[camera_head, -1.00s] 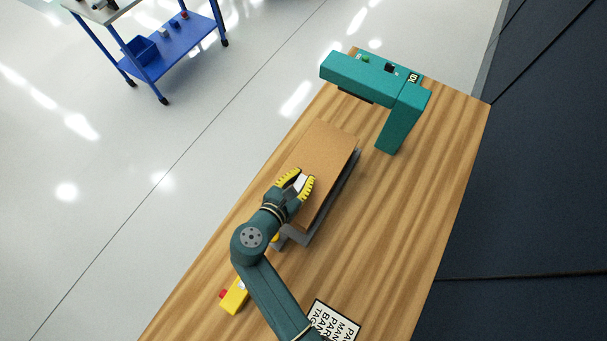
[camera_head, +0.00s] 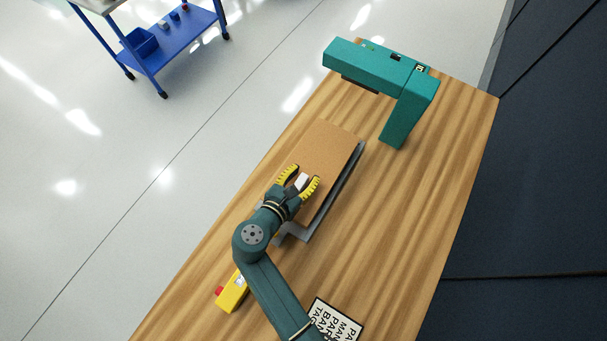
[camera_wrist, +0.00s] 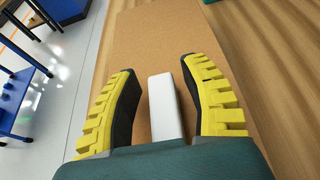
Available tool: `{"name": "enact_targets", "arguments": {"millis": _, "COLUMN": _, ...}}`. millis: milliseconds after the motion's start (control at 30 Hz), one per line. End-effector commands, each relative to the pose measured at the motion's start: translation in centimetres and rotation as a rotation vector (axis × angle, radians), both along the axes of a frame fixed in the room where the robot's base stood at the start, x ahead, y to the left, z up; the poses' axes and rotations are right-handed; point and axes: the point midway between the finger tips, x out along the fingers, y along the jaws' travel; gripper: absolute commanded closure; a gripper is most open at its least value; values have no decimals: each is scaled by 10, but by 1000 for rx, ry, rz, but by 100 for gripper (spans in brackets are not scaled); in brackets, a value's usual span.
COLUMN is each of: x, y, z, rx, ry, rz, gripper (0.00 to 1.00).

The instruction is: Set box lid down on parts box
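The box lid (camera_head: 325,150) is a flat brown board with a white bar handle (camera_head: 302,181). It lies over a grey structure (camera_head: 345,178) on the wooden table; this may be the parts box, mostly hidden under the lid. My gripper (camera_head: 303,174) is over the near half of the lid, with its yellow-and-black fingers spread. In the wrist view, the handle (camera_wrist: 165,105) stands between the fingers (camera_wrist: 158,68), with a gap on both sides. The brown lid surface (camera_wrist: 150,35) lies beneath them. Contact between lid and box is hard to see.
A teal arch-like machine (camera_head: 400,85) stands at the table's far end. A yellow device with a red button (camera_head: 231,294) and a printed card (camera_head: 334,321) are near my arm. A blue cart (camera_head: 180,38) stands on the floor. The table (camera_head: 400,220) is clear at right.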

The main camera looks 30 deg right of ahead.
Motion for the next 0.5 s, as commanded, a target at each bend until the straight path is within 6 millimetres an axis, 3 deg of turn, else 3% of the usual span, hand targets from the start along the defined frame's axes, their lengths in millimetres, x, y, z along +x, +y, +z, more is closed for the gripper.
{"name": "enact_targets", "arguments": {"millis": 267, "x": -5, "y": 10, "z": 4, "rx": 0, "ry": 0, "rz": 3, "gripper": 55}}
{"name": "enact_targets", "arguments": {"millis": 500, "x": -33, "y": 55, "z": 26, "rx": 1, "ry": -1, "rz": 8, "gripper": 55}}
